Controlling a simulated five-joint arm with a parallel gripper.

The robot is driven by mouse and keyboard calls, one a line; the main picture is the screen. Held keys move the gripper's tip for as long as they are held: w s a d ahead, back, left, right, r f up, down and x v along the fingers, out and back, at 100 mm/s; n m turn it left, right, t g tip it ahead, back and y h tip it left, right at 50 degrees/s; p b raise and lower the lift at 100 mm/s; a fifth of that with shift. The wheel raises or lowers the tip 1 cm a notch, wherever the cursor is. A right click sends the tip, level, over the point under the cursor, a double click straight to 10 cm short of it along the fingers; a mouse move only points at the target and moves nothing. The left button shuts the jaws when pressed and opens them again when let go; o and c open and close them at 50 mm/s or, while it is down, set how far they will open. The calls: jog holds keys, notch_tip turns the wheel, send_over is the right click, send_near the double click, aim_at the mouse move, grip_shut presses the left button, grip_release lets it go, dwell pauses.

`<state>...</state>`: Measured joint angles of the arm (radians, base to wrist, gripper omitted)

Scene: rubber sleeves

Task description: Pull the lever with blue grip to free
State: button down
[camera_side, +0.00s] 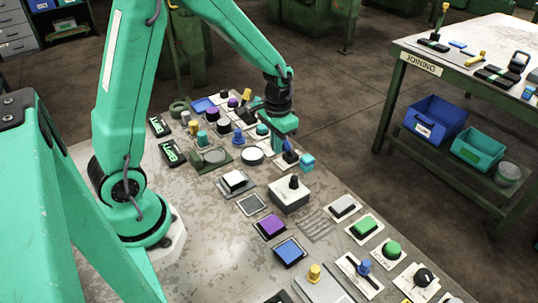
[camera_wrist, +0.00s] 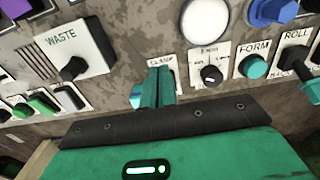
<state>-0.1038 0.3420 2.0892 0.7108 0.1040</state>
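A lever with a light-blue grip (camera_side: 307,161) stands on the panel just below and right of my gripper (camera_side: 288,140) in the side view. In the wrist view, the light-blue grip (camera_wrist: 136,98) shows at the left edge of my green fingers (camera_wrist: 156,88), over a plate marked CLAMP (camera_wrist: 161,61). The fingers look close together and hide most of this lever. I cannot tell whether they hold it, and its position marks are not readable. Another lever, with a darker blue grip (camera_side: 364,267), is at the lower right of the panel.
A grey box with a black knob (camera_side: 290,193) stands close to the gripper; its WASTE label shows in the wrist view (camera_wrist: 75,55). Several buttons and knobs crowd the panel. A side table (camera_side: 470,60) with bins stands apart at the right.

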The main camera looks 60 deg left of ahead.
jog(key=shift+w, duration=1.8)
dwell(0.6)
jog(key=shift+w, duration=0.25)
jog(key=shift+s, duration=0.6)
dwell(0.5)
jog(key=shift+r, duration=0.1)
jog(key=shift+r, duration=3.9)
